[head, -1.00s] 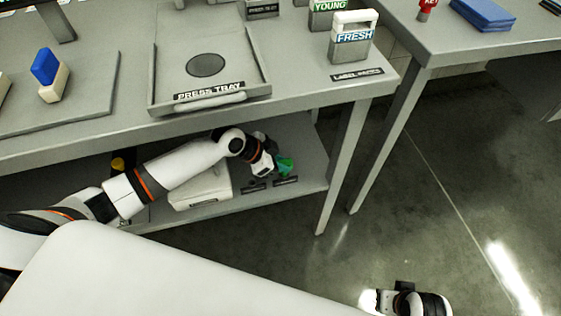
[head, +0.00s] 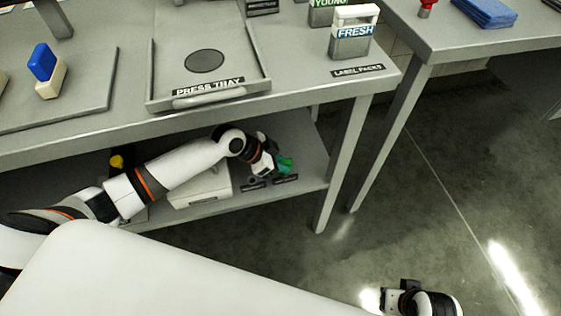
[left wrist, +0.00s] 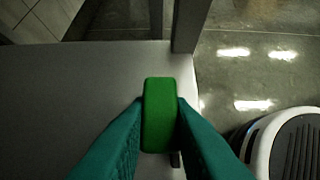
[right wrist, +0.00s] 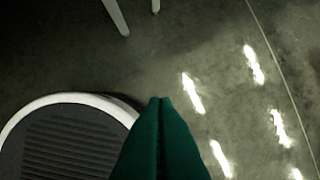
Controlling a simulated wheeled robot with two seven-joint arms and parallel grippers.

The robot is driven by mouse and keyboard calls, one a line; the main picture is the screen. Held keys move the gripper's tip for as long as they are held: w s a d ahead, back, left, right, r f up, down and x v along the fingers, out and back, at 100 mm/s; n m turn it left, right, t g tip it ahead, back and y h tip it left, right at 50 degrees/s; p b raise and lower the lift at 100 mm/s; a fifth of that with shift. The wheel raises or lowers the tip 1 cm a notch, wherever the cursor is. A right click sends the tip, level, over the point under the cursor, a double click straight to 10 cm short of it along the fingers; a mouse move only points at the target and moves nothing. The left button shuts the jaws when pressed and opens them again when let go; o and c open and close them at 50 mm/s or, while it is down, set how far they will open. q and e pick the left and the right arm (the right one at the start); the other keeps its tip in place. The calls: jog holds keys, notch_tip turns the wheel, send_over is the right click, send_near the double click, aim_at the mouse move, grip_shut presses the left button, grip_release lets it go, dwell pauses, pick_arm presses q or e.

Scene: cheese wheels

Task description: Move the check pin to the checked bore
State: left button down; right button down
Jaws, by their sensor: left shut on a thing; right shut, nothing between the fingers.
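My left gripper (head: 276,168) reaches over the lower shelf, near its right end. In the left wrist view its teal fingers (left wrist: 158,125) are shut on a green block-like piece (left wrist: 160,112), which I take for the check pin. Its lower end is hidden. In the head view the green piece (head: 287,161) shows only partly beside the hand. Two small dark label plates (head: 255,187) (head: 286,179) lie on the shelf just below the hand. Their text is unreadable, and I cannot tell which bore is the checked one. My right gripper (right wrist: 159,103) is shut and empty over the floor.
A pale box (head: 203,188) stands on the lower shelf (head: 310,178) left of the hand. A yellow-topped thing (head: 117,162) is farther left. The tabletop with the press tray (head: 246,82) overhangs the shelf. A table leg (head: 343,165) stands right of the hand.

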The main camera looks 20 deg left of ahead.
pick_arm(q)
jog(key=shift+f, duration=0.1)
pick_arm(e)
jog(key=shift+s+r, duration=0.15)
pick_arm(q)
jog(key=shift+f, duration=0.35)
jog(key=shift+f+b, duration=0.15)
jog(key=shift+b, duration=0.2)
jog(key=c, duration=1.2)
grip_release()
pick_arm(e)
notch_tip(320, 180, up, 3)
jog(key=shift+f, duration=0.2)
jog(key=shift+d, duration=0.1)
pick_arm(q)
jog(key=p+v, duration=0.2)
jog(key=v, duration=1)
jog(key=shift+p, duration=0.35)
pick_arm(e)
notch_tip(320, 180, down, 9)
jog(key=shift+f, duration=0.15)
